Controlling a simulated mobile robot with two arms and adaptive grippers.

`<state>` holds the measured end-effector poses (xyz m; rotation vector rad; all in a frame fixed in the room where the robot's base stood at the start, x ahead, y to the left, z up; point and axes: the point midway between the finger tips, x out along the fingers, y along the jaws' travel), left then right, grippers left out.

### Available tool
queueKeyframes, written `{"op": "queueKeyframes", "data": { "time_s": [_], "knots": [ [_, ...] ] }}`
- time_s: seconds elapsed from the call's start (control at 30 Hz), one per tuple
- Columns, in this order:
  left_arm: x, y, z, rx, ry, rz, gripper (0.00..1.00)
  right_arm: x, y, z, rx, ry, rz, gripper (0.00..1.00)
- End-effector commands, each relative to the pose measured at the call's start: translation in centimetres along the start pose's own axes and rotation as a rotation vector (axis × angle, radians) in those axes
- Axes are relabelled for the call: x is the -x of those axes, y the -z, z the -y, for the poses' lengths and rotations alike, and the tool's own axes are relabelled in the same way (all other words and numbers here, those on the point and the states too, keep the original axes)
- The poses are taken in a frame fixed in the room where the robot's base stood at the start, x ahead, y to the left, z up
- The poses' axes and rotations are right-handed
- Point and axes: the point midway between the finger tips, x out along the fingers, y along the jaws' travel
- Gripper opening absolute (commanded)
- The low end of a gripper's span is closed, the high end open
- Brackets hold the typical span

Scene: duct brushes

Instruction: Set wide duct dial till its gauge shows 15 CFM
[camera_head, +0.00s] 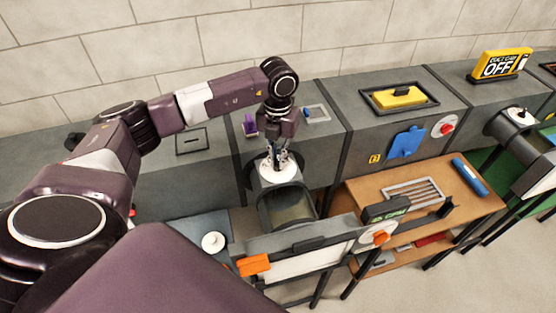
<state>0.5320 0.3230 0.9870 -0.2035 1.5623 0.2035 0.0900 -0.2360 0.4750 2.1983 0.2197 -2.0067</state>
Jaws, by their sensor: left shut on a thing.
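My left gripper (277,163) points down onto a round white dial (265,169) on top of a grey duct piece. It is shut on the dial's knob, which is mostly hidden by the fingers. The open duct mouth (288,204) faces forward below the dial. A dark gauge (386,209) with green characters stands to the right, above the front panel. It ends in "CFM", but its digits are too small to read surely. My right gripper is not in view.
An orange knob on a white disc (379,236) and an orange block (253,265) are on the front panel. A white round part (213,242) lies left of it. A wooden bench (463,205) holds a grille (415,191) and a blue cylinder (469,177). A yellow "OFF" sign (500,65) stands at back right.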

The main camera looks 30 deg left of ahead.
Motion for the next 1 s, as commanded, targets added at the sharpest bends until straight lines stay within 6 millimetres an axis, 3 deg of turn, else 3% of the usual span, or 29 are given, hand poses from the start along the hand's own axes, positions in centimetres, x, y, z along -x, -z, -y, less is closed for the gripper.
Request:
{"op": "queueKeyframes", "data": {
  "time_s": [0.67, 0.7, 0.83, 1.0],
  "knots": [
    [0.18, -0.12, -0.02, 0.083, 0.001, 0.003, 0.0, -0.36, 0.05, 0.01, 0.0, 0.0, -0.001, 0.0],
    [0.18, -0.12, -0.02, 0.083, 0.001, 0.003, 0.11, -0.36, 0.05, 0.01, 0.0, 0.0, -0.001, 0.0],
    [0.15, -0.09, -0.02, 0.083, 0.001, 0.003, 0.25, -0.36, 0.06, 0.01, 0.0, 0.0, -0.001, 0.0],
    [0.08, -0.05, -0.01, 0.082, 0.0, 0.002, 0.26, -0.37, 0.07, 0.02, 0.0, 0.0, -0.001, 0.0]
  ]
}}
